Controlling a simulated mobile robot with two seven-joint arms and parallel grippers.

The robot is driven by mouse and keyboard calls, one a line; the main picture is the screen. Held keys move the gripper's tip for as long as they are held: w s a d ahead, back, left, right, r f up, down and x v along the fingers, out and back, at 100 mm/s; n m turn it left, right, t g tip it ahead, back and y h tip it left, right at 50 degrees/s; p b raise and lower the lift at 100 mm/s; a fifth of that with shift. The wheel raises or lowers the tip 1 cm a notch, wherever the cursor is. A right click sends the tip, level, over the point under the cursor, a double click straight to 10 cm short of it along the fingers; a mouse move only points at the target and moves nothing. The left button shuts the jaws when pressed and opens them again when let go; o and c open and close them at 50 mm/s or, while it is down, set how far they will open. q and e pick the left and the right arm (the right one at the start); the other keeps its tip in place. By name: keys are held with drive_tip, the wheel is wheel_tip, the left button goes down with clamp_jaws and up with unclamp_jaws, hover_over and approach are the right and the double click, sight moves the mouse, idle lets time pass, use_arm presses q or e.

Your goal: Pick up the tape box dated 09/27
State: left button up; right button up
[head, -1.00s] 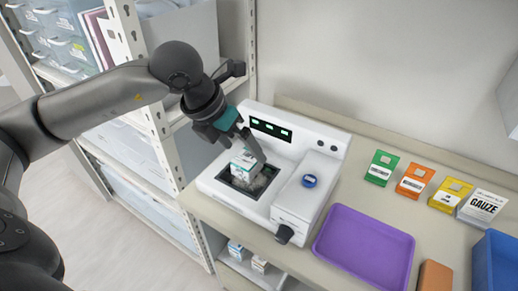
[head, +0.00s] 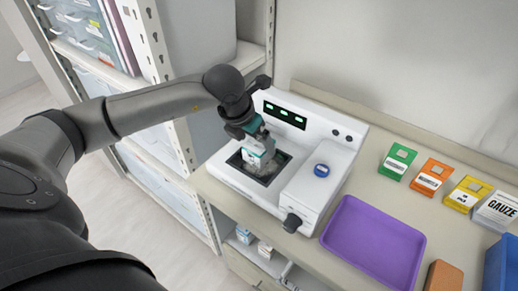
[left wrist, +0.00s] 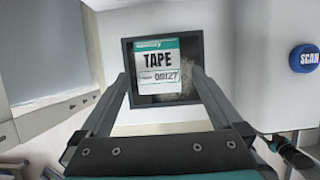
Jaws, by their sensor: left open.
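The tape box (head: 251,158) is white with a teal band and sits in the dark recessed window of the white scanner (head: 227,172). In the left wrist view the tape box (left wrist: 158,66) reads "TAPE" and a date that looks like 09/27. My left gripper (head: 263,158) is over the window at the box and partly hides it in the head view. In the left wrist view the open fingers of my left gripper (left wrist: 160,76) stand on either side of the box. Contact with it cannot be told. My right gripper is not in view.
The scanner has a blue button (head: 321,170) and a dark knob (head: 292,222). A purple tray (head: 373,243) lies to its right. Green (head: 397,162), orange (head: 431,177) and yellow (head: 467,194) packs and a gauze box (head: 497,211) line the back. A shelf rack (head: 165,80) stands left.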

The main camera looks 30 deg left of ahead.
sight(258, 144)
use_arm(q)
drive_tip(key=shift+x, duration=2.15)
drive_tip(key=shift+w+r, duration=0.15)
drive_tip(key=c, duration=1.4)
drive_tip(key=shift+r, duration=0.1)
